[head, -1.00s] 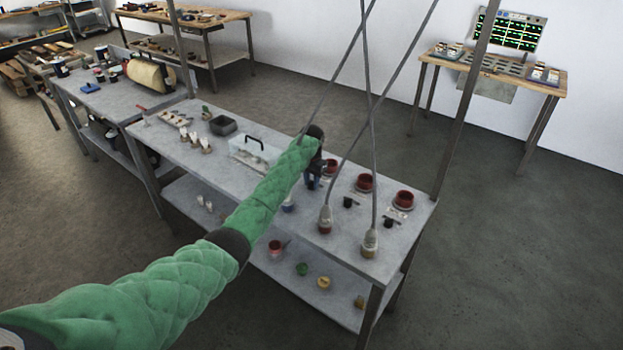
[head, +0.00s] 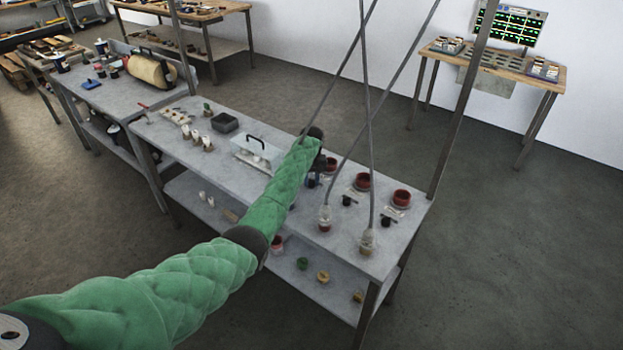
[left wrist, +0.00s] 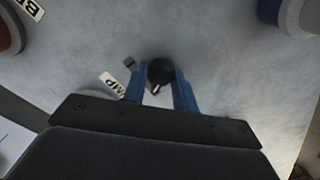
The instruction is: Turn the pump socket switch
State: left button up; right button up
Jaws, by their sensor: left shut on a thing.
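My left gripper (left wrist: 160,88) has its two blue fingers on either side of a round black knob (left wrist: 160,71) with a pale mark, and is shut on it. A white label (left wrist: 113,84) beside it shows the letters "MP", so this looks like the pump switch. In the head view my left gripper (head: 313,179) is low over the grey bench (head: 285,225), and my green arm partly hides it and the knob. How far the knob is turned is hard to tell. My right gripper is not in view.
Red cups (head: 401,198) and other black switches (head: 386,221) stand to the right. Cables hang down to two connectors (head: 325,218) near the bench's front edge. A clear box with a black handle (head: 256,152) and a grey tray (head: 224,123) stand left of my arm.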

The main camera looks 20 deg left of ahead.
aim_at(311, 180)
pick_arm(q)
jog(key=shift+w+r+n, duration=0.1)
jog(key=shift+n, duration=0.2)
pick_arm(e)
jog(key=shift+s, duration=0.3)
pick_arm(q)
jog(key=o, duration=1)
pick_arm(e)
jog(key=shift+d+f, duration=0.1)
pick_arm(q)
jog(key=shift+r, duration=0.35)
notch_tip(311, 180, up, 6)
jog(key=b, duration=0.3)
jog(key=shift+f, duration=0.1)
jog(key=shift+r, duration=0.6)
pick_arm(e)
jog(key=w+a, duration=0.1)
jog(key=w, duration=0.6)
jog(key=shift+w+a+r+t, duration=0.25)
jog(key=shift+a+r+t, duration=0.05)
